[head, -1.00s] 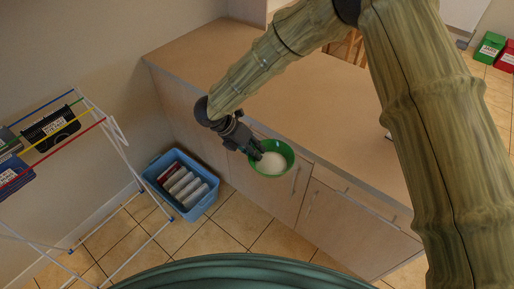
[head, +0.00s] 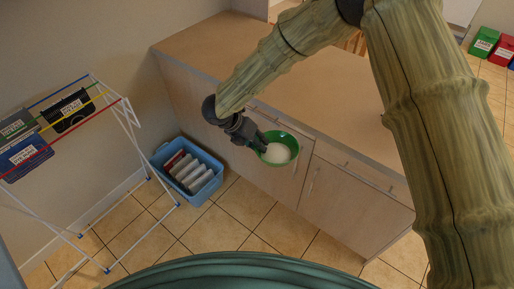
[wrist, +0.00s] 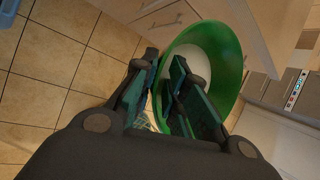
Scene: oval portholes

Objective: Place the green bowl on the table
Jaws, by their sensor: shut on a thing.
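The green bowl (head: 291,139) has a white inside bottom and hangs in front of the counter's cabinet doors in the head view. My gripper (head: 260,143) is shut on the bowl's left rim. The wrist view shows the bowl (wrist: 236,50) tilted in that picture, with its wall between the fingers of my gripper (wrist: 164,92). A long wood-coloured counter (head: 340,112) with a bare top lies behind the bowl. No separate table shows clearly.
A blue basket (head: 205,188) with several packages stands on the tiled floor at the left. A drying rack (head: 128,110) with hung items is farther left. Green (head: 483,42) and red (head: 504,48) boxes are at the far right. The counter top is mostly clear.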

